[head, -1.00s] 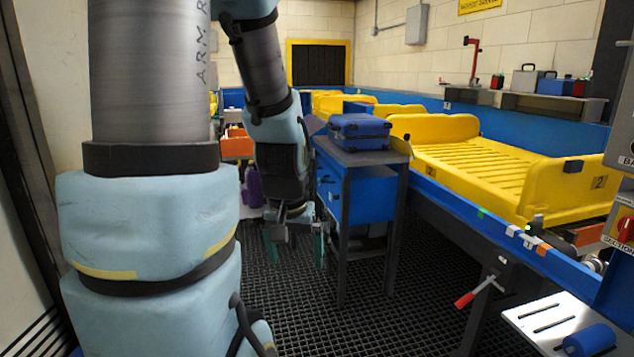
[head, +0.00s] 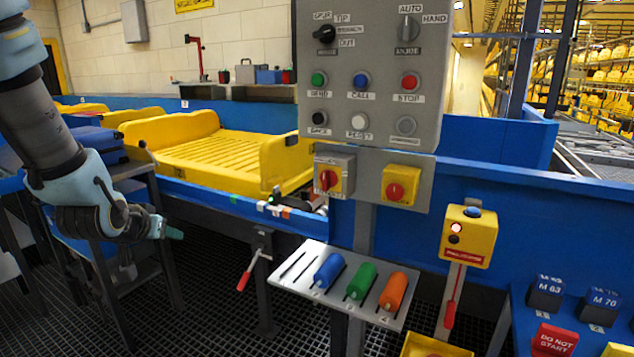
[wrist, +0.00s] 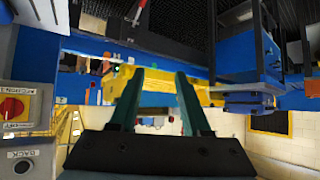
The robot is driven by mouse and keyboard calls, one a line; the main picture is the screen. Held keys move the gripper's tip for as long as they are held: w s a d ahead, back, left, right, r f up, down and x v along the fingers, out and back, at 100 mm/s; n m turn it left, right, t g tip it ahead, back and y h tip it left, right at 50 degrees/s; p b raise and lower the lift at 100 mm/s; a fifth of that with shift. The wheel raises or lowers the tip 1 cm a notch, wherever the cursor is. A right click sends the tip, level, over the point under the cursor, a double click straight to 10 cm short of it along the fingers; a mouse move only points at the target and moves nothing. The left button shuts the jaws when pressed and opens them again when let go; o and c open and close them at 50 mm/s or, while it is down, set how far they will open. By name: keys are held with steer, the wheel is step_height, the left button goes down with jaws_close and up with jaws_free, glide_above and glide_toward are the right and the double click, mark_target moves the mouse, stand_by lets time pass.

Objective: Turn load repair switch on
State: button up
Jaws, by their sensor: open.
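The grey control panel (head: 372,70) stands upright right of centre in the head view. Under it are two red rotary switches: one on a grey box with a yellow plate (head: 328,180) and one on a yellow box (head: 397,191). I cannot read which one is the load repair switch. My gripper (head: 173,233) is left of the panel and well apart from it, beside the conveyor. In the wrist view my gripper (wrist: 158,97) has its two green fingers spread with nothing held between them. A red rotary switch (wrist: 12,107) shows there at the left edge, upside down.
A sloped plate (head: 322,310) with blue, green and orange handles juts out below the panel. A lever with a red grip (head: 242,281) hangs under the conveyor edge. A yellow button box (head: 468,237) stands at the right. Yellow trays (head: 225,150) lie behind the blue rail.

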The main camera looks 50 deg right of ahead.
steer(key=s+d+r+m+h, duration=0.1)
steer(key=s+d+m+h, duration=0.15)
steer(key=d, duration=0.45)
steer(key=s+d+r+m+h, duration=0.1)
steer(key=s+d+h, duration=0.25)
steer(key=d, duration=0.35)
steer(key=m+g+h, duration=0.3)
steer(key=h, duration=0.1)
glide_toward(324, 180)
steer(key=shift+n, duration=0.25)
steer(key=p+x, duration=0.4)
steer(key=x, duration=0.4)
steer(key=shift+d, duration=0.25)
steer(key=shift+c, duration=0.2)
jaws_close()
